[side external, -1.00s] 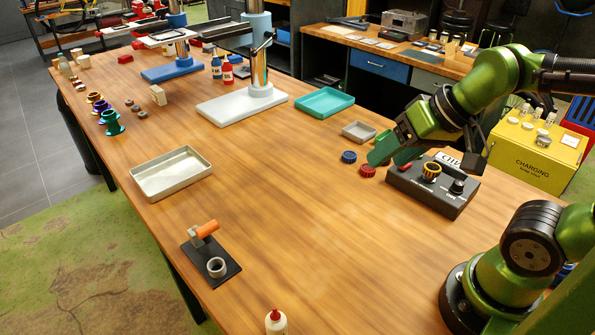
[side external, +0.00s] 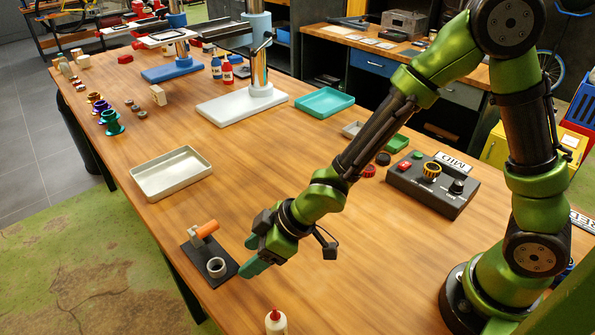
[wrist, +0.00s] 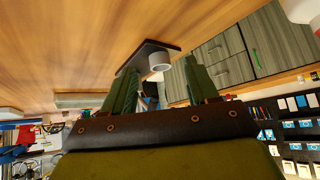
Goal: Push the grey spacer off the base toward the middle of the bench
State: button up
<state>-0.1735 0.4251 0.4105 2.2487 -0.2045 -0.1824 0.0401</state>
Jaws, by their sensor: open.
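The grey spacer (side external: 216,267), a short hollow ring, sits on the near end of the black base (side external: 228,262), close to the bench's left front edge. In the wrist view the spacer (wrist: 159,63) shows between my fingers, beyond the tips, on the dark base (wrist: 150,46). My gripper (side external: 252,255) has two green fingers, spread apart and empty. It is low over the bench, just right of the base. In the side view no contact with the spacer shows. The spacer's underside is hidden.
An orange cylinder (side external: 208,229) on a grey block stands on the base's far end. A pale tray (side external: 172,190) lies behind it. A white bottle (side external: 276,322) stands at the near edge. A control box (side external: 432,198) is at the right. The bench middle is largely clear.

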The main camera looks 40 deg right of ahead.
aim_at(211, 270)
jog(key=shift+w+a+r+n+t+y, duration=0.3)
jog(key=shift+w+a+r+t+y, duration=0.1)
jog(key=shift+w+a+r, duration=0.35)
jog(key=shift+s+d+r, duration=0.1)
jog(key=shift+s, duration=0.05)
jog(key=x, duration=0.7)
jog(key=shift+f, duration=0.25)
jog(key=c, duration=0.9)
jog(key=shift+o, duration=0.2)
jog(key=shift+w+d, duration=0.25)
jog(key=shift+d, duration=1.2)
jog(key=shift+w+d, duration=0.2)
jog(key=shift+d, duration=1.3)
jog(key=shift+w+d, duration=0.25)
jog(key=shift+d, duration=1.2)
